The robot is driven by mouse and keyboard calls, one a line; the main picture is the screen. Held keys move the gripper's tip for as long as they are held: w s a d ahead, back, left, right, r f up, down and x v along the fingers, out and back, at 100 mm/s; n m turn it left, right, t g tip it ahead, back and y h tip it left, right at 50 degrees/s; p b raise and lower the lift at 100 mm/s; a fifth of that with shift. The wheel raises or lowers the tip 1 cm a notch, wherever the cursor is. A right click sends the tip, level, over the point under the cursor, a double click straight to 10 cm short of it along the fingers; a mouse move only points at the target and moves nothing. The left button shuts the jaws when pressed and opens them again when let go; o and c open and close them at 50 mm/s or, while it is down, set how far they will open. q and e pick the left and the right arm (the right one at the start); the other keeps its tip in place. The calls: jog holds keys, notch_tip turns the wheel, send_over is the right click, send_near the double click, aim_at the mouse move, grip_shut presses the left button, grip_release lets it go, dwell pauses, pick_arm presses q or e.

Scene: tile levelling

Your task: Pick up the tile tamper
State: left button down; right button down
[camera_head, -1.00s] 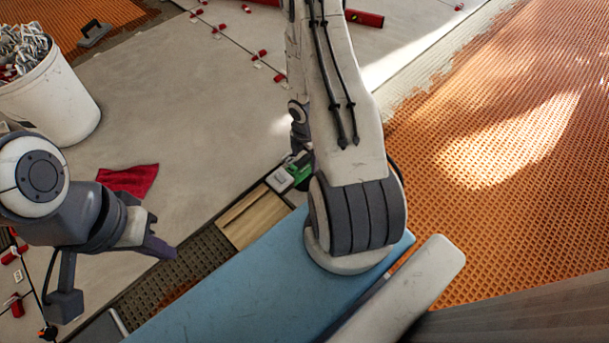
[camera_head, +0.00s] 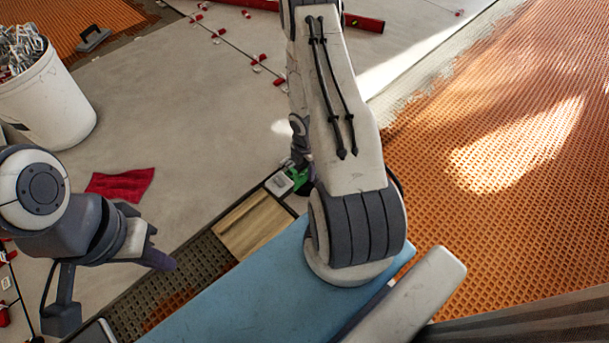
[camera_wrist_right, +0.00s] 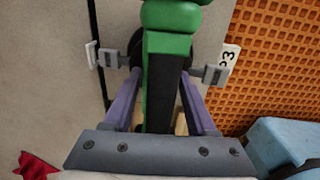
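The tile tamper (camera_wrist_right: 165,85), green with a black grip, stands between the fingers of my right gripper (camera_wrist_right: 160,66) in the right wrist view. My left gripper (camera_head: 158,246) is at the left of the head view, fingers apart and empty, above the floor.
A white bucket (camera_head: 50,105) full of clips stands at the left. A red cloth (camera_head: 120,185) lies on the grey tiles (camera_head: 200,130). A wooden piece (camera_head: 252,226) lies beside the tamper. Orange matting (camera_head: 500,210) covers the right side. A red level (camera_head: 362,22) lies at the back.

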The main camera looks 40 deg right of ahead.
jog(key=shift+r, duration=0.15)
notch_tip(320, 180, up, 16)
jog(key=p, duration=1.6)
dwell(0.4)
